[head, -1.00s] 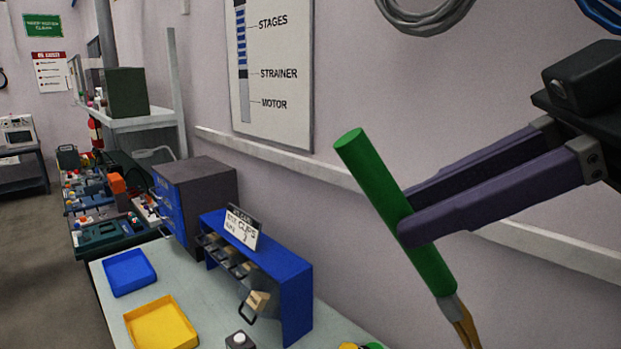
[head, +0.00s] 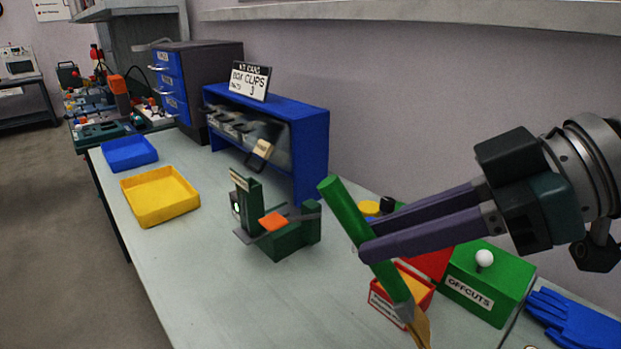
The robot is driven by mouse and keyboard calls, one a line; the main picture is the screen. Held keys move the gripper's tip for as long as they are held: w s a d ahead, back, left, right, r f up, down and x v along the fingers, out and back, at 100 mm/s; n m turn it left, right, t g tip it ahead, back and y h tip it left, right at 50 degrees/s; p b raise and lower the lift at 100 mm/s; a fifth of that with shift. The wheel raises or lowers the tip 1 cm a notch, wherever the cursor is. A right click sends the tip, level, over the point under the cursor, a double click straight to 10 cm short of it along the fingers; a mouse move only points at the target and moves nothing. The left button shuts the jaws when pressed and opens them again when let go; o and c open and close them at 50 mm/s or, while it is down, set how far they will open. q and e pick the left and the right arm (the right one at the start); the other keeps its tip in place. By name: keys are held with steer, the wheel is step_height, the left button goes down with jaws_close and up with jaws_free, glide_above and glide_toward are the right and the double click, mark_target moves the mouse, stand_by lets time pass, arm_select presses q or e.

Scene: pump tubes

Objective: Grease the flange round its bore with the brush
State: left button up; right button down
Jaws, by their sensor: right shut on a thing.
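My right gripper (head: 368,228) reaches in from the right and is shut on the brush (head: 345,212). The brush has a thick green handle, a grey ferrule and tan bristles. It is tilted, with its handle end at the upper left and its bristles pointing down to the lower right, cut off by the bottom edge of the head view. It appears in front of the bench top. I cannot make out the flange or its bore in this view. My left gripper is not in view.
The grey bench (head: 215,285) carries a yellow tray (head: 160,208), a blue tray (head: 130,163), a blue clip rack (head: 311,150) and a dark green device (head: 298,240). A red box (head: 380,300), a green offcuts box (head: 505,270) and blue gloves (head: 570,318) are at right. The front-left bench is clear.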

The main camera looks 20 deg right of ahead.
mark_target(405, 283)
step_height(405, 283, down, 2)
steer(key=shift+f+b, duration=0.25)
steer(key=shift+b, duration=0.3)
step_height(405, 283, down, 4)
steer(key=b, duration=0.3)
steer(key=shift+f+b, duration=0.15)
steer(key=shift+b, duration=0.25)
